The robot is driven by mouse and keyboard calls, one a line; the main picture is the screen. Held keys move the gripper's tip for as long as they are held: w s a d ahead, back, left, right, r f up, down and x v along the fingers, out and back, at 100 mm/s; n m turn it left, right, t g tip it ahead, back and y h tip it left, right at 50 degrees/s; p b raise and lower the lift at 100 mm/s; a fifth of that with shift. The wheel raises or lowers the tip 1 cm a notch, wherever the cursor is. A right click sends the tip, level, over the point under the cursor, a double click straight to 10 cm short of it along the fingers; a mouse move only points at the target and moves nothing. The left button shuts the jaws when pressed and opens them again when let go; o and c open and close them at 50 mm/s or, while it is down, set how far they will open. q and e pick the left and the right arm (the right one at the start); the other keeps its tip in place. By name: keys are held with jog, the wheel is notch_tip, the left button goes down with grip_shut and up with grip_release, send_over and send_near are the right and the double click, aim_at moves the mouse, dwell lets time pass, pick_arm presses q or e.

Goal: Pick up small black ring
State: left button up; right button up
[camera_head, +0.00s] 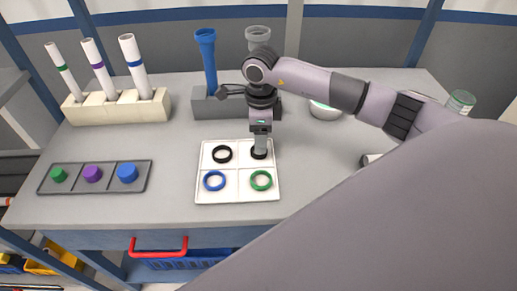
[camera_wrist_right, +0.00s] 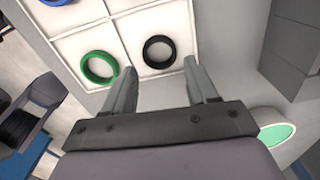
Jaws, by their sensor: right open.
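A black ring (camera_head: 259,155) lies in the back right compartment of the white tray (camera_head: 237,199); in the wrist view this ring (camera_wrist_right: 159,52) looks whole and flat. A second black ring (camera_head: 222,154) lies in the back left compartment; in the head view it looks slightly larger. My right gripper (camera_head: 260,146) points down over the back right ring and partly hides it. In the wrist view its fingers (camera_wrist_right: 160,75) are apart and empty, with the ring just beyond the tips. My left gripper is not in view.
A blue ring (camera_head: 214,181) and a green ring (camera_head: 261,180) fill the front compartments. A grey stand with a blue pipe (camera_head: 206,60) is behind the tray. A cream rack (camera_head: 118,108) holds white pipes. A grey tray (camera_head: 142,178) with coloured caps lies left.

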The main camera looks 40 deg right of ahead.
jog(key=shift+w+a+f, duration=0.15)
jog(key=shift+f, duration=1.75)
jog(key=c, duration=0.8)
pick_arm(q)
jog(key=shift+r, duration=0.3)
pick_arm(e)
jog(key=shift+r, duration=0.2)
